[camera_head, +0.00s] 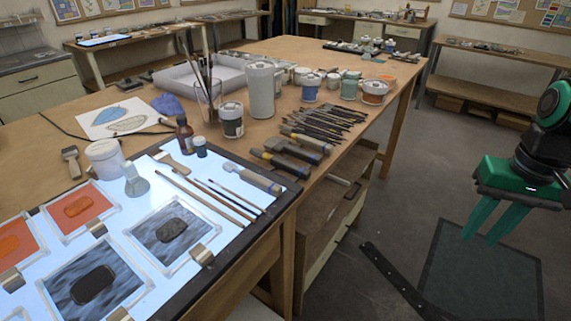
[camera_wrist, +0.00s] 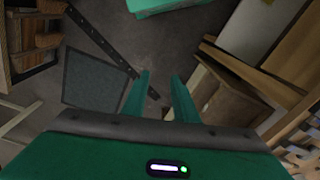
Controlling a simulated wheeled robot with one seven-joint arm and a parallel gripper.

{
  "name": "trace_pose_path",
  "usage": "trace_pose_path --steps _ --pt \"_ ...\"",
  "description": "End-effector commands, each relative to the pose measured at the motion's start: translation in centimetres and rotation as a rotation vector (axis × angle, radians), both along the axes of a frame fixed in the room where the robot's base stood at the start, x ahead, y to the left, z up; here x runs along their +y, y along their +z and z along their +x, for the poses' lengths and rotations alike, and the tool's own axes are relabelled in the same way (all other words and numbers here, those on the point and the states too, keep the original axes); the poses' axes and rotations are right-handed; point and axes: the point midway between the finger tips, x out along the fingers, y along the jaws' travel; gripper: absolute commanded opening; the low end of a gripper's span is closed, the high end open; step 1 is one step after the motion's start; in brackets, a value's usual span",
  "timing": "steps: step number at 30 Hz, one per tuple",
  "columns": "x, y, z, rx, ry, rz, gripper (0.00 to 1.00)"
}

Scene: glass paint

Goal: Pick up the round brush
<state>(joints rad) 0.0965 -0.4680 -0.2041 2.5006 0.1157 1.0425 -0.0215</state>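Several slim brushes are in the head view, and I cannot tell which one is the round brush. Two thin dark-tipped brushes (camera_head: 235,195) lie on the lit panel beside a longer wooden stick. More long handles (camera_head: 203,75) stand in a clear glass (camera_head: 207,102). My green gripper (camera_head: 481,238) hangs over the floor, right of the table and well apart from all brushes. Its fingers are apart and empty; they also show in the wrist view (camera_wrist: 160,75), with no brush visible there.
The lit panel (camera_head: 150,204) holds framed glass pieces, bottles and tools at the table's front. Jars (camera_head: 261,90) and a white tray (camera_head: 182,78) crowd the middle. A dark mat (camera_head: 480,275) and black strip (camera_head: 400,280) lie on the floor. The floor aisle is otherwise open.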

Motion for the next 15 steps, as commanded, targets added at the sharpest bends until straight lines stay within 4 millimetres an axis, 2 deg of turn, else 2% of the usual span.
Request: trace_pose_path --steps 1,5,9,11,12,15 --pt "1.1 0.8 2.3 -0.022 0.084 0.0 0.27" --pt "5.2 2.9 8.2 -0.092 0.325 0.007 0.27" --pt "11.2 5.1 13.8 -0.167 0.584 0.018 0.27" --pt "14.2 6.1 15.7 -0.2 0.695 0.025 0.27" --pt "16.4 6.7 16.9 -0.222 0.768 0.03 0.27" --pt "21.6 8.1 19.0 -0.272 0.935 0.042 0.27"
